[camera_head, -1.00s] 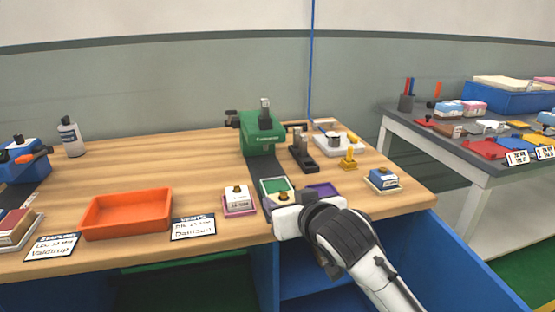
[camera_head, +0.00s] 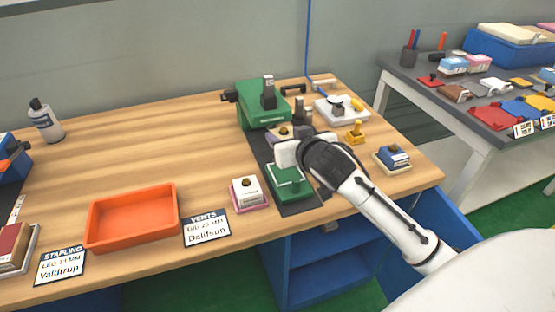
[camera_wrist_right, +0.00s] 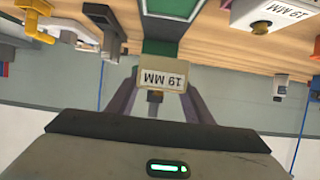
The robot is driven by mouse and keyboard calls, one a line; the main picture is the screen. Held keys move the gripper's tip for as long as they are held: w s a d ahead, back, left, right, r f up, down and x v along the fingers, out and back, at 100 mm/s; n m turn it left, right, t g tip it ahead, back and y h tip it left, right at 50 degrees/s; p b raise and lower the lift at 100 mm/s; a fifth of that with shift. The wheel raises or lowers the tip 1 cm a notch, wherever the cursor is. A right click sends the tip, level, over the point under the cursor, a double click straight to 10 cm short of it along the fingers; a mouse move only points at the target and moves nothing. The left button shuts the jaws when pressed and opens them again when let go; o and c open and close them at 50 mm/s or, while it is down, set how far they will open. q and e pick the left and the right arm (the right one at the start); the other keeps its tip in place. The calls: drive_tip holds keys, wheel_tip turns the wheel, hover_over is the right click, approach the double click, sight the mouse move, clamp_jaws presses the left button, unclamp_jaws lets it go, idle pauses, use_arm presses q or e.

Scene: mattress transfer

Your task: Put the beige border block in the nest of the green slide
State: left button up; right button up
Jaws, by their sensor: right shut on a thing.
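My right gripper (camera_head: 284,134) is shut on a beige block (camera_wrist_right: 162,79) marked "19 MM", which has a dark knob and sits between the two fingers in the right wrist view. In the head view the gripper's white body hides most of the block. The green slide (camera_head: 287,190) lies on a dark rail in front of the green machine (camera_head: 264,106); its green top also shows in the wrist view (camera_wrist_right: 162,26), beyond the block. The gripper is on the machine side of the slide. I cannot tell whether the block touches anything below. My left gripper is not in view.
A white block on a pink base (camera_head: 247,194) stands left of the slide. An orange tray (camera_head: 133,217) lies further left. A yellow stamp-like piece (camera_head: 355,133) and a blue-and-white block (camera_head: 393,158) stand to the right. The wood table between tray and machine is clear.

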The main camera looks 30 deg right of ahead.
sight(286, 173)
drive_tip(key=f, duration=0.3)
drive_tip(key=shift+s+f, duration=0.15)
drive_tip(key=shift+s, duration=0.2)
drive_tip(key=shift+f+b, duration=0.4)
drive_tip(key=shift+f, duration=1.95)
drive_tip(key=shift+f, duration=0.1)
drive_tip(key=shift+f, duration=0.15)
drive_tip(key=o, duration=1.1)
drive_tip(key=shift+r, duration=0.3)
drive_tip(key=v, duration=1.2)
drive_tip(key=shift+f, duration=0.1)
